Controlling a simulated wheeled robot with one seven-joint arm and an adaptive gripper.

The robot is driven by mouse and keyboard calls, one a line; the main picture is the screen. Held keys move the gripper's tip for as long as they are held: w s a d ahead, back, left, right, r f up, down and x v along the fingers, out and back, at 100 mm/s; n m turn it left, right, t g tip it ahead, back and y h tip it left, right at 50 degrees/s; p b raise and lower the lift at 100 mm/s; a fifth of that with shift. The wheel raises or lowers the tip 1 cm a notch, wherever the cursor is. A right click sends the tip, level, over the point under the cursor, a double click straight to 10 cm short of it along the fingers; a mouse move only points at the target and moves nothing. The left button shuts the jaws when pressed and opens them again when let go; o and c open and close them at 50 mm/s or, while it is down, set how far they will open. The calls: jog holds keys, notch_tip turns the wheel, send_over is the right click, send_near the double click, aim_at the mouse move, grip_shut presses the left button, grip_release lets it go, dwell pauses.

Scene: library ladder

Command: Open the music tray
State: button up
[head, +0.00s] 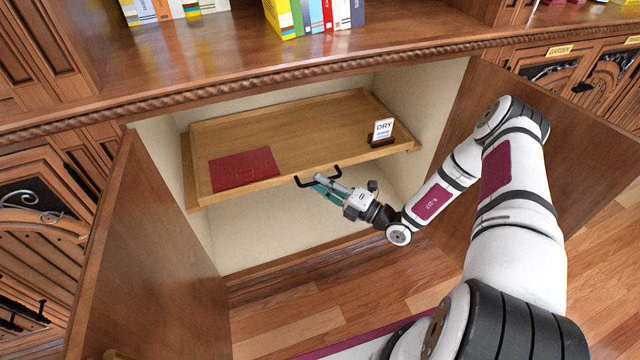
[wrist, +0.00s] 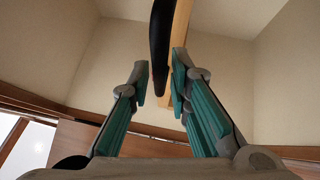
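The music tray (head: 310,125) is a flat wooden tray with a low rim inside the open cabinet. A black bar handle (head: 302,183) is on its front edge, and the handle also shows in the wrist view (wrist: 160,45). My gripper (head: 324,184) is at the handle, in front of the tray. In the wrist view my gripper (wrist: 160,75) has its two teal-padded fingers apart, with the handle's dark bar between them, closer to the right finger. I cannot tell whether that finger touches it. The tray's wooden edge (wrist: 182,25) shows behind the handle.
A red folder (head: 243,168) lies on the tray at left, and a small "DRY" card (head: 383,130) on a dark stand is at right. Open cabinet doors flank the opening, left (head: 150,265) and right (head: 570,130). Books (head: 315,15) stand on the shelf above. Space below the tray is empty.

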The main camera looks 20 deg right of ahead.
jog(key=shift+w+a+r, duration=0.1)
jog(key=shift+w+a, duration=0.25)
jog(key=shift+a, duration=0.05)
grip_shut()
jog(key=shift+s, duration=0.1)
jog(key=s+d+p, duration=0.1)
jog(key=s+p, duration=0.4)
jog(key=s, duration=2.1)
jog(key=shift+s+d, duration=0.35)
jog(key=shift+s, duration=0.05)
grip_release()
